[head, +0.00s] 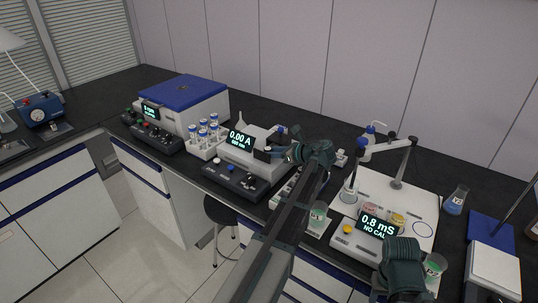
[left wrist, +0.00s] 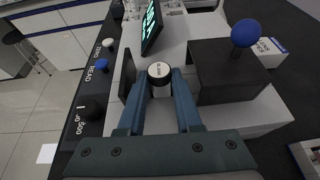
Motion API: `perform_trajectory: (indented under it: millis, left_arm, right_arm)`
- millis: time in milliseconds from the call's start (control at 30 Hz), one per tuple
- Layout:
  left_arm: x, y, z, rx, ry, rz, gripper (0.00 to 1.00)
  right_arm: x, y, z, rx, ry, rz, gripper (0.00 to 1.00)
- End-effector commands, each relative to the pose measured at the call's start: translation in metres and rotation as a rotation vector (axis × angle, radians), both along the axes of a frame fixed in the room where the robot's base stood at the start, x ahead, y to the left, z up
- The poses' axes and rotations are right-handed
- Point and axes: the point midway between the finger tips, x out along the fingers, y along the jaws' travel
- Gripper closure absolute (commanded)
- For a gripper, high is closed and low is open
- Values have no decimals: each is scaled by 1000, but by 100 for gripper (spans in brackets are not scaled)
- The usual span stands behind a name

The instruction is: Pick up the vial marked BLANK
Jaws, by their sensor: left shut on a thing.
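The left gripper (left wrist: 158,84) is shut on a vial with a round white cap (left wrist: 158,69). The cap bears small dark lettering that is too small to read surely. The fingers hold the vial from both sides, just over the white photometer (left wrist: 262,115), beside its black block (left wrist: 222,73) with a blue ball knob (left wrist: 246,33). In the head view the left gripper (head: 283,153) is at the right end of the photometer (head: 250,162), whose display reads 0.00 A; the vial is not clear there. My right gripper's fingers do not show.
A rack of blue-capped vials (head: 205,140) stands left of the photometer. A conductivity meter (head: 372,232) reading NO CAL, a white plate (head: 410,195) and a jar of green liquid (head: 318,217) are to the right. A knobbed control panel (left wrist: 92,95) lies along the front.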

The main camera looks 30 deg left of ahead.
Motion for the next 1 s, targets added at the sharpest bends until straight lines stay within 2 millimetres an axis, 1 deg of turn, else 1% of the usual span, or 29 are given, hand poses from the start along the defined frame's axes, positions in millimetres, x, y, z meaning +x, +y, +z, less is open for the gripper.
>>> perform_trajectory:
  millis: [167,267,467,700,800,900,1000]
  left_arm:
    - [0,0,5,0,0,0,100]
    - [0,0,12,0,0,0,100]
    - [0,0,37,0,0,0,100]
    - [0,0,76,0,0,0,100]
    - [0,0,90,0,0,0,100]
    - [0,0,98,0,0,0,100]
    - [0,0,101,0,0,0,100]
  right_arm:
    - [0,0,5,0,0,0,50]
    - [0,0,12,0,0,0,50]
    - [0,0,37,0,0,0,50]
    - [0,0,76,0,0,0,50]
    - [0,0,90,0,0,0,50]
    - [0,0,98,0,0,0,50]
    - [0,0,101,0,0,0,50]
